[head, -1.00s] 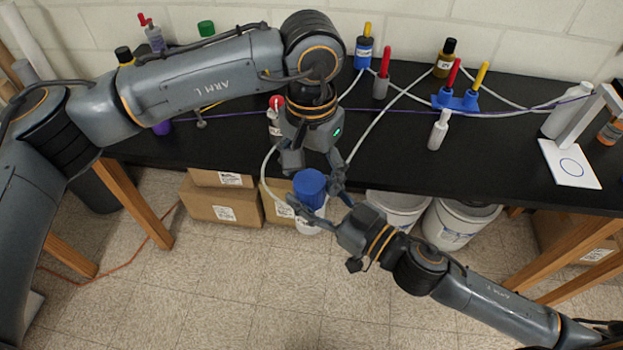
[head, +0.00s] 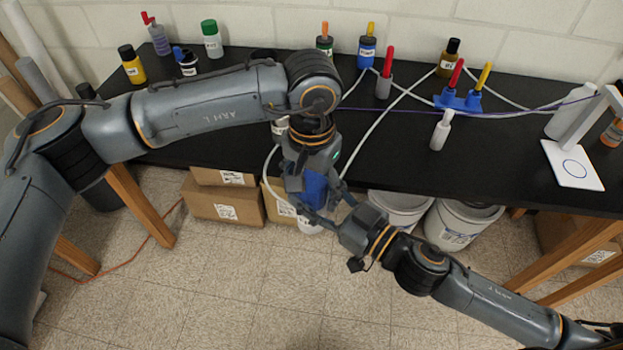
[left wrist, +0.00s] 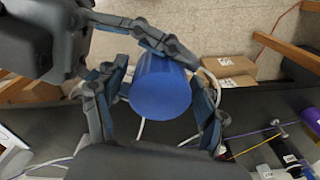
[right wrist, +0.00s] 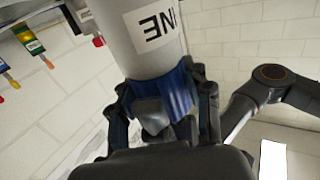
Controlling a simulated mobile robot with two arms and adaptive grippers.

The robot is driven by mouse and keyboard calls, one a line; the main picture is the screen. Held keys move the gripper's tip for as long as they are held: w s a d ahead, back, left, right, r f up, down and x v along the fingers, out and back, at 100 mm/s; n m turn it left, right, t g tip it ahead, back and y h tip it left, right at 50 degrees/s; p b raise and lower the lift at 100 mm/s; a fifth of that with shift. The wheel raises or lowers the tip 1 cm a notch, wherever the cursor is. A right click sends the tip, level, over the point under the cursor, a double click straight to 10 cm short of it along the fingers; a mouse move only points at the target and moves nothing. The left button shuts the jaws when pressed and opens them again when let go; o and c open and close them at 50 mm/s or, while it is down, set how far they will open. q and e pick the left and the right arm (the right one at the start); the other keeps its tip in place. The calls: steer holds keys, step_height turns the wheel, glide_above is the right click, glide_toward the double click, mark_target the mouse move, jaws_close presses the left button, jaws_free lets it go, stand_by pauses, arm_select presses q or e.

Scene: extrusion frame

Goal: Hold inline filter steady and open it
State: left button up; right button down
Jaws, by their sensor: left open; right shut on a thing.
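The inline filter has a blue top part (head: 314,188) over a pale body, whose white lower end (head: 310,227) shows below the grippers. My left gripper (head: 308,192) comes from above, its open fingers on either side of the blue part. The left wrist view shows the blue cylinder (left wrist: 160,90) between these fingers. My right gripper (head: 325,217) comes in from the right and is shut on the filter. In the right wrist view the pale body (right wrist: 150,45) carries a white label with dark letters, partly cut off. The fingers hide much of the filter.
The black bench (head: 400,160) stands behind, with several bottles along the wall and a blue holder (head: 458,100) with red and yellow markers. White hoses and a purple cord cross it. Cardboard boxes (head: 223,203) and white buckets (head: 455,222) sit underneath. The floor in front is open.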

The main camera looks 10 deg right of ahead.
arm_select(q)
steer(key=c, duration=1.2)
steer(key=o, duration=1.3)
